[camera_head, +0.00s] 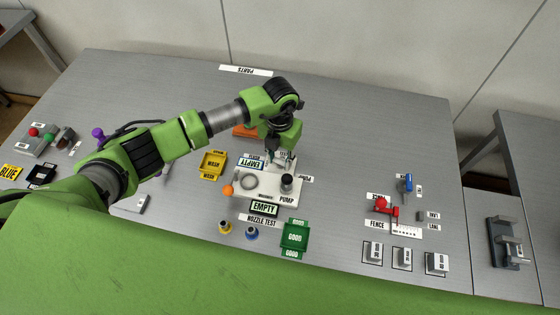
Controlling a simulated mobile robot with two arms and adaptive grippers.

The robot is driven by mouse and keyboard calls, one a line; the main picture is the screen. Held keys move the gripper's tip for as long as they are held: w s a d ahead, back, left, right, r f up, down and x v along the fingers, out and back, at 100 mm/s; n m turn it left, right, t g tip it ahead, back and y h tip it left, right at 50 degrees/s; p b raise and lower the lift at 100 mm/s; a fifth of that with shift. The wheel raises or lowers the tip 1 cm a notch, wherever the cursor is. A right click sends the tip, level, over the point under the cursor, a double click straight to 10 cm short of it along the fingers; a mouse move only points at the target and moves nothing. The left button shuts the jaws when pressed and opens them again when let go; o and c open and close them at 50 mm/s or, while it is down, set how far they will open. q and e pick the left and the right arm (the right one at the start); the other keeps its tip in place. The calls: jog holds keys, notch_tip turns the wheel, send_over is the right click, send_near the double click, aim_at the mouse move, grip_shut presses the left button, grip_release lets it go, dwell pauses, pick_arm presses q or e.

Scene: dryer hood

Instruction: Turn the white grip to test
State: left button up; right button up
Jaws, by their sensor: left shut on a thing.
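My left arm reaches in from the left, and my left gripper (281,157) points down at the back edge of the white nozzle test plate (268,204). It is shut on the white grip, which is small here and mostly hidden by the fingers. The plate carries a grey ring (249,182), a dark pump cylinder (287,184) and signs reading EMPTY. The word TEST shows in the NOZZLE TEST label (262,220) at the plate's front. My right gripper is not in view.
A yellow WASH tray (212,165) stands left of the plate, with an orange ball (227,190) between. A green GOOD tray (295,238) and two small nozzles (251,232) are in front. A fence (390,209) and grey blocks (405,257) stand right. The table's back right is clear.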

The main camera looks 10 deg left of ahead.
aim_at(279, 160)
pick_arm(q)
jog(key=m+b, duration=0.4)
jog(key=b, duration=0.1)
jog(key=m+b, duration=0.4)
jog(key=b, duration=0.1)
jog(key=m+b, duration=0.4)
jog(key=b, duration=0.1)
jog(key=shift+w+a+f, duration=0.15)
jog(key=shift+w+f, duration=0.05)
jog(key=shift+f, duration=0.05)
jog(key=shift+r+m+b, duration=0.25)
jog(key=shift+m+b, duration=1.25)
jog(key=o, duration=1.1)
notch_tip(279, 160, up, 12)
jog(key=shift+r, duration=0.1)
